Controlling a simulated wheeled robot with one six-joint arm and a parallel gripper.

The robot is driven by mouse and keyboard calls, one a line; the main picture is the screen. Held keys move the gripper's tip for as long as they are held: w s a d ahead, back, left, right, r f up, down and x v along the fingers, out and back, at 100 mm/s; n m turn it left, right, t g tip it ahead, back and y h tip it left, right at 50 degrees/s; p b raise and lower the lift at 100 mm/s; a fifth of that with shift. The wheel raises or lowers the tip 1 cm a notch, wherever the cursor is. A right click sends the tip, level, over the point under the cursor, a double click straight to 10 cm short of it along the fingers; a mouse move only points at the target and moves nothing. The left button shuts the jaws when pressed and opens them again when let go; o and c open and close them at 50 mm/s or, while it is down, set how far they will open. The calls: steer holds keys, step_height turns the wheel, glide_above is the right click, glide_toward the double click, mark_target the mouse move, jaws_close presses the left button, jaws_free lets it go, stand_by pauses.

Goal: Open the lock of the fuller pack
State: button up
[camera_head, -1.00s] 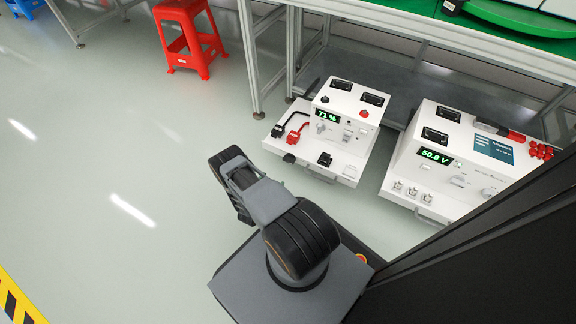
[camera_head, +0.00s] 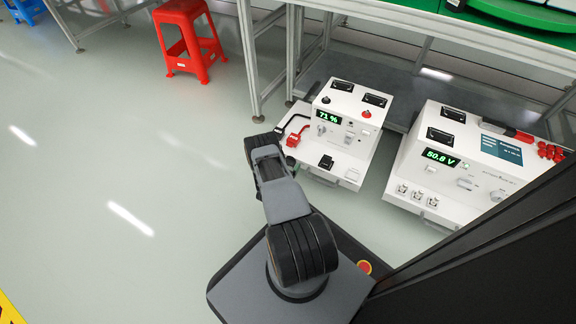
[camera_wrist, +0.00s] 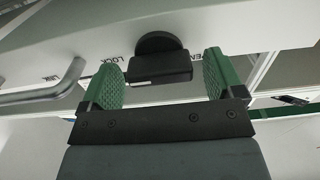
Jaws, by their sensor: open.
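A white pack (camera_head: 345,122) with a green 71 % display stands on the floor under the bench. In the wrist view a black lock knob (camera_wrist: 160,42), a round base with a rectangular tab, sits on a white face beside the word LOCK. My gripper (camera_wrist: 162,68) is open, with green pads on either side of the tab; a gap shows on both sides. In the head view my gripper is largely hidden behind my arm at the pack's front left corner. A second white unit (camera_head: 408,180) to the right reads 50.8 V.
A metal handle (camera_wrist: 45,92) lies left of the knob in the wrist view. Bench legs (camera_head: 247,60) stand behind. A red stool (camera_head: 188,38) is at the back.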

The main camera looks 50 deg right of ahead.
steer(key=shift+d, duration=0.15)
steer(key=c, duration=0.9)
